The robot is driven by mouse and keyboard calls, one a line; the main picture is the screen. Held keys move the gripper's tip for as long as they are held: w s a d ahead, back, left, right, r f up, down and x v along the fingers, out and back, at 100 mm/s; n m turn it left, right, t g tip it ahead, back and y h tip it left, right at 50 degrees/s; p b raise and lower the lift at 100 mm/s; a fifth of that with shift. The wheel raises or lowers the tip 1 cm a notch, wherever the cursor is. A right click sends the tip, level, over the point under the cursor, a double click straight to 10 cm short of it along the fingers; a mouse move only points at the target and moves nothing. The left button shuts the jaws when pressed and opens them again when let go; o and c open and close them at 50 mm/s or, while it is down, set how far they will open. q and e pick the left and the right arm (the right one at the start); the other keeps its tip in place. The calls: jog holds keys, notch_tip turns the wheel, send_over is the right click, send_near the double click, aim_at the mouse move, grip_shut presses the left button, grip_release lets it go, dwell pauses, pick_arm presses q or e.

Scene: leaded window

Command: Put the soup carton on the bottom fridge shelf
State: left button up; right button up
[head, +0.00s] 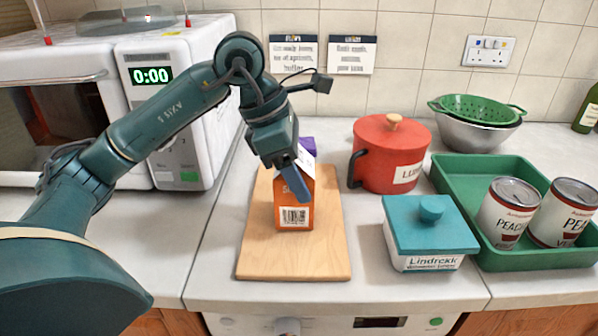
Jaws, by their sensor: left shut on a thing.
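The soup carton (295,213) is orange with a white top and a barcode label on its front. It stands upright on a wooden board (330,262) on the counter. My left gripper (301,186) comes down over the carton from above and is shut on its upper part. The gripper and its finger hide part of the carton's top. No fridge or fridge shelf shows in this view. My right gripper is not in view.
A purple thing (308,145) shows just behind the carton. A red pot (392,150), a teal-lidded box (430,235) and a green tray (452,172) with two cans (507,212) stand to the right. A microwave (165,60) stands at left.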

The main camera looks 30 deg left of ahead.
pick_arm(q)
jog(key=o, duration=0.9)
jog(key=shift+f, duration=0.15)
jog(key=o, duration=0.5)
